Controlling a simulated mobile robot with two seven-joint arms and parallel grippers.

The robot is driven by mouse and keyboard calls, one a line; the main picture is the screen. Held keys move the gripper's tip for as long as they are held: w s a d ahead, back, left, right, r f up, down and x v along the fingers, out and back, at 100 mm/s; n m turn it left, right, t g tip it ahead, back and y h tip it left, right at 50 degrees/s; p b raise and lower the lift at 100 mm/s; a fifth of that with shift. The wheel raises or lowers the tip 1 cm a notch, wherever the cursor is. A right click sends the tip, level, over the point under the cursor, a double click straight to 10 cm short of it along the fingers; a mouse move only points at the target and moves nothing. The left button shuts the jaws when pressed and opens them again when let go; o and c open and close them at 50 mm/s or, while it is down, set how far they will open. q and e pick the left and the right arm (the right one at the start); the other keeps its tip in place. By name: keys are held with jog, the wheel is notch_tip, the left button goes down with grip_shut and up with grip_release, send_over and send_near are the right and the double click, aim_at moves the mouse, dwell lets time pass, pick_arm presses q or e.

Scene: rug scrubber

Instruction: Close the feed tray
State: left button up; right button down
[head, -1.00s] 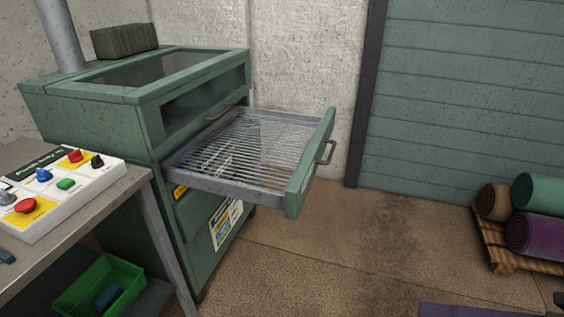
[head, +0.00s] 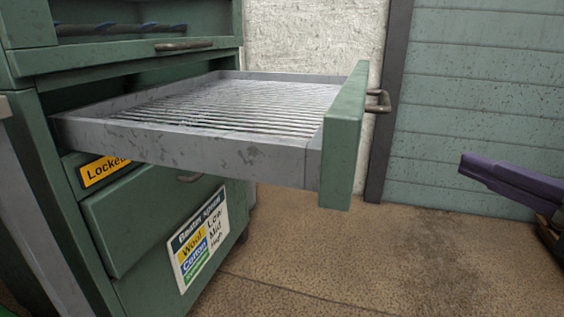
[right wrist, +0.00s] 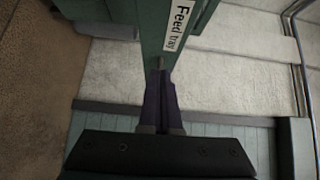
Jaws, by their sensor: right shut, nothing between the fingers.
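The feed tray (head: 215,140) is a grey metal drawer with a wire-rack floor and a green front panel (head: 345,140). It sticks well out of the green machine. A metal handle (head: 378,101) is on the outer side of its front. In the right wrist view, the front panel (right wrist: 178,60) bears a "Feed tray" label. My right gripper (head: 467,164), with purple fingers, comes in from the right in the head view. It is shut and empty, apart from the tray front in the head view. Its fingers (right wrist: 160,80) point toward the panel in the right wrist view. My left gripper is not in view.
The machine's body (head: 25,60) stands at left, with an upper handle (head: 184,46), a "Locked" sign (head: 103,172) and a lower drawer (head: 140,215) under the tray. A wall (head: 460,110) is behind. The brown floor (head: 330,260) in front is clear.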

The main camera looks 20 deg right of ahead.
jog(key=a+x, duration=0.2)
jog(key=x, duration=1.1)
jog(key=shift+f+m, duration=0.3)
jog(key=shift+f, duration=0.1)
